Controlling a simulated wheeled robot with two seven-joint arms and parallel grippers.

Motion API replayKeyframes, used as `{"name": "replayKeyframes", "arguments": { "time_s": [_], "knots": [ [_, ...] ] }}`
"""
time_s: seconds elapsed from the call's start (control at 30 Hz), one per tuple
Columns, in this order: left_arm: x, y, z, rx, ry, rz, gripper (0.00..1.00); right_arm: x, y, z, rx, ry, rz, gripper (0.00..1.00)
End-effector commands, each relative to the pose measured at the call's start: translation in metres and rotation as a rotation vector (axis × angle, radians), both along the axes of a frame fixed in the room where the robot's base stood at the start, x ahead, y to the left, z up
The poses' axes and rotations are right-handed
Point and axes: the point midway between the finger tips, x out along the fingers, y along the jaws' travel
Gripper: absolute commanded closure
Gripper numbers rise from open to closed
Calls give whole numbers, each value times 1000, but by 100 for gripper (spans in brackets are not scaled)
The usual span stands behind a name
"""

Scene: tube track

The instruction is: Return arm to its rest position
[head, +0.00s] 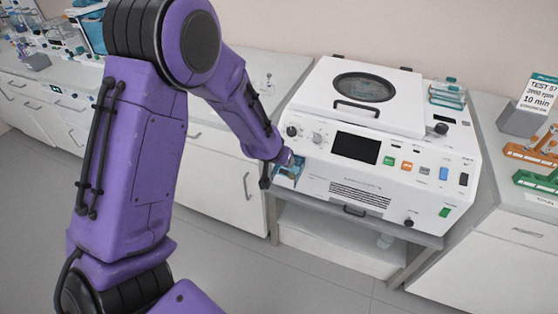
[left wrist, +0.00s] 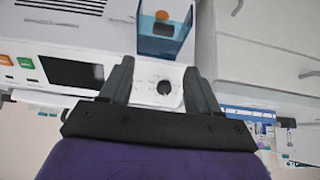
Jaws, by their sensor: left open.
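My left arm, purple with black joints, reaches across the head view from the left. Its gripper (head: 283,170) is at the front left corner of the white centrifuge (head: 395,185). In the left wrist view the gripper (left wrist: 158,72) is open, its two dark fingers apart. A dark round spot (left wrist: 164,87) on a white surface shows between them, with nothing visibly gripped. My right gripper is not in view.
The centrifuge stands on a low grey stand (head: 330,228) with its lid (head: 357,95) down. A tube rack (head: 447,93) is on its top right. Orange (head: 533,152) and green (head: 537,180) racks and a sign (head: 540,92) are on the right counter. Open floor (head: 235,260) lies in front.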

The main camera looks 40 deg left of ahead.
Motion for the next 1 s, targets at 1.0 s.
{"name": "replayKeyframes", "arguments": {
  "time_s": [1.0],
  "knots": [
    [-45,-12,-59,-69,-251,287,38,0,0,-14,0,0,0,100]
  ]
}}
